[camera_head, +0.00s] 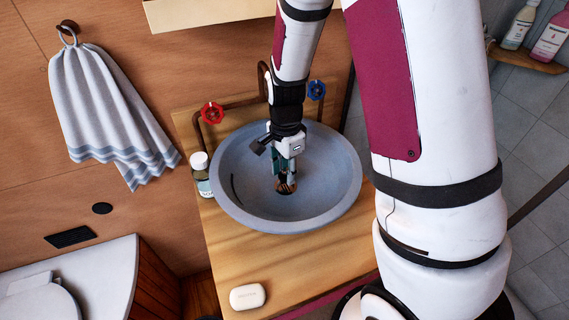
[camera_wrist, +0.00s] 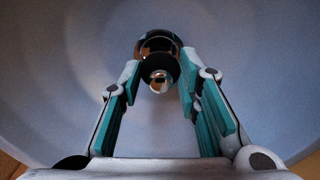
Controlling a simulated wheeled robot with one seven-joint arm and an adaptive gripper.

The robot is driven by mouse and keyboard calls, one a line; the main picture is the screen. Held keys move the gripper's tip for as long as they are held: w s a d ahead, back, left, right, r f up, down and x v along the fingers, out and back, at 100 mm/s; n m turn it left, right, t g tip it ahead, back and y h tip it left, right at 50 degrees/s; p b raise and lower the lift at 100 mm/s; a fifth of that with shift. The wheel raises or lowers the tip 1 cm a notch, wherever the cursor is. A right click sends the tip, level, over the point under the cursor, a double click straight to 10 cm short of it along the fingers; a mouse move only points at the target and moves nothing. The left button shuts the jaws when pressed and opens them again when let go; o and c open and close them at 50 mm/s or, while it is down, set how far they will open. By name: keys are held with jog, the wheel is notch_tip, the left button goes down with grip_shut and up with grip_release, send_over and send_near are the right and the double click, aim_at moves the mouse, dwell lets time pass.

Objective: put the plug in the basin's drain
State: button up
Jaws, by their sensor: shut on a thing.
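The basin (camera_head: 335,185) is a round grey-blue bowl on a wooden counter. My gripper (camera_head: 286,180) reaches down into it, low over its middle. In the wrist view my gripper (camera_wrist: 160,78) has its fingertips on both sides of the plug (camera_wrist: 158,66), a dark round disc with a shiny metal knob, and is shut on it. The drain (camera_wrist: 146,46), a dark hole with a copper-coloured rim, shows just beyond the plug and is partly covered by it. I cannot tell whether the plug touches the drain. In the head view the fingers largely hide plug and drain.
A small bottle (camera_head: 201,175) stands at the basin's left rim. A red tap handle (camera_head: 212,113) and a blue one (camera_head: 316,90) are behind the basin. A white soap bar (camera_head: 247,296) lies on the counter (camera_head: 310,268) in front, with bare wood around it.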

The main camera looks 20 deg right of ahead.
aim_at(285, 172)
jog(key=shift+f+b, duration=0.35)
jog(key=shift+f, duration=0.55)
jog(key=shift+f, duration=0.9)
dwell(1.8)
jog(key=o, duration=1.2)
jog(key=shift+r, duration=0.15)
notch_tip(285, 172, up, 11)
jog(key=shift+f, duration=0.15)
jog(key=shift+r, duration=0.55)
